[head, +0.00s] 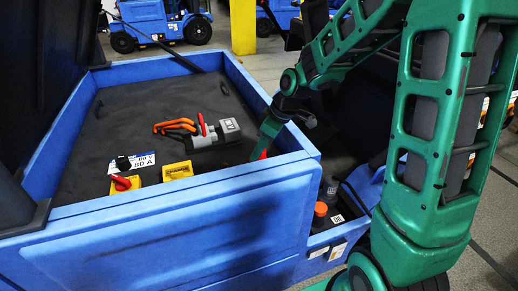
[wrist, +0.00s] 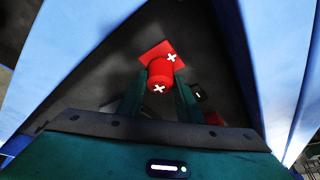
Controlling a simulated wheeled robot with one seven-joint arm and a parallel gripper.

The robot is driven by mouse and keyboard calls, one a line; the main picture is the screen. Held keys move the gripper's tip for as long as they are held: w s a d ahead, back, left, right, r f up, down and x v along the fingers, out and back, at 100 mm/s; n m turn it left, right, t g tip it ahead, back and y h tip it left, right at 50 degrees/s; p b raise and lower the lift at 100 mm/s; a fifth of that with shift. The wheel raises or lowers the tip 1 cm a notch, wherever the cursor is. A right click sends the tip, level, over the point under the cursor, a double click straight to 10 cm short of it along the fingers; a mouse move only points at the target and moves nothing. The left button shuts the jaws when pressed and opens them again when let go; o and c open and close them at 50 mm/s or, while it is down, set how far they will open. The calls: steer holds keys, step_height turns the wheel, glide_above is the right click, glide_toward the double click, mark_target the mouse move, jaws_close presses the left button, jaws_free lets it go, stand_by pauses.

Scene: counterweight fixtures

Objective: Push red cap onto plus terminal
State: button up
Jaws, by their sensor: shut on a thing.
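My gripper (wrist: 160,92) is shut on the red cap (wrist: 160,70) in the wrist view, one dark finger on each side of it. The cap is round with a white plus mark on its near end. A flat red square with a white plus (wrist: 172,57) lies right behind the cap on a dark surface. The plus terminal itself is not seen; the cap may hide it. I cannot tell whether the cap touches anything. In the head view my gripper (head: 264,147) reaches down at the right inner edge of the blue truck body, with a small bit of red beside it.
Blue walls (head: 190,205) enclose the dark deck. On it lie a grey connector (head: 215,133) with a red lever and orange cables, a yellow block (head: 178,171), a red-handled part (head: 122,183) and an 80 V label (head: 142,160).

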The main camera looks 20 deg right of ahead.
steer(key=shift+f, duration=0.7)
steer(key=o, duration=0.8)
steer(key=v, duration=1)
steer(key=shift+d+r, duration=0.2)
steer(key=shift+r, duration=0.1)
steer(key=s+d+r+m+h, duration=0.2)
steer(key=s+d+m, duration=0.3)
steer(key=d, duration=0.5)
steer(key=s+d+f+m+g, duration=0.1)
steer(key=s+m, duration=0.4)
steer(key=s, duration=0.7)
steer(key=s+d+f+m+g+h, duration=0.1)
steer(key=s+m, duration=0.4)
steer(key=s, duration=0.6)
steer(key=shift+s+d+f+m+g, duration=0.35)
steer(key=shift+d+f+g, duration=0.25)
steer(key=shift+d, duration=0.55)
